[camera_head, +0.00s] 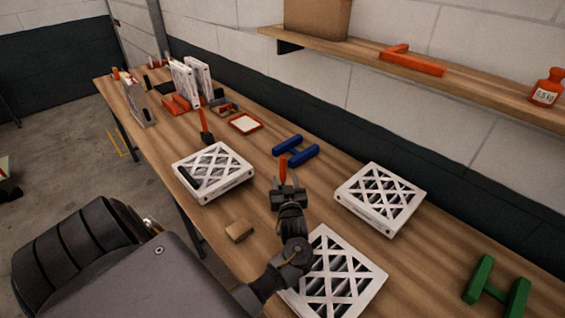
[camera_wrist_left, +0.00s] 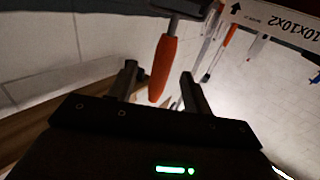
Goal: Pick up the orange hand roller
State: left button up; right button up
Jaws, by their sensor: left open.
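In the head view, the orange handle of the hand roller (camera_head: 283,167) stands up at my left gripper (camera_head: 287,184). In the left wrist view, the orange handle (camera_wrist_left: 163,68) lies between the two fingers of the left gripper (camera_wrist_left: 158,78), with visible gaps on both sides. The fingers are apart and open. The roller's dark head (camera_wrist_left: 182,8) shows at the top of the wrist view, partly cut off; I cannot make it out in the head view. My right gripper is not in view.
A small tan block (camera_head: 239,231) and a black-based, orange-handled tool (camera_head: 206,136) lie left.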

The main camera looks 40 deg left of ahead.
aim_at(283, 175)
pick_arm(q)
jog(key=shift+x, duration=0.8)
jog(key=b+x, duration=0.2)
jog(key=x, duration=0.2)
jog(key=shift+a+b, duration=0.3)
jog(key=shift+w+a, duration=0.3)
jog(key=shift+r, duration=0.1)
jog(key=shift+s+d, duration=0.1)
jog(key=shift+d, duration=0.05)
jog(key=shift+c, duration=0.2)
jog(key=shift+r, duration=0.1)
jog(key=shift+c, duration=1.3)
jog(key=c, duration=0.7)
grip_shut()
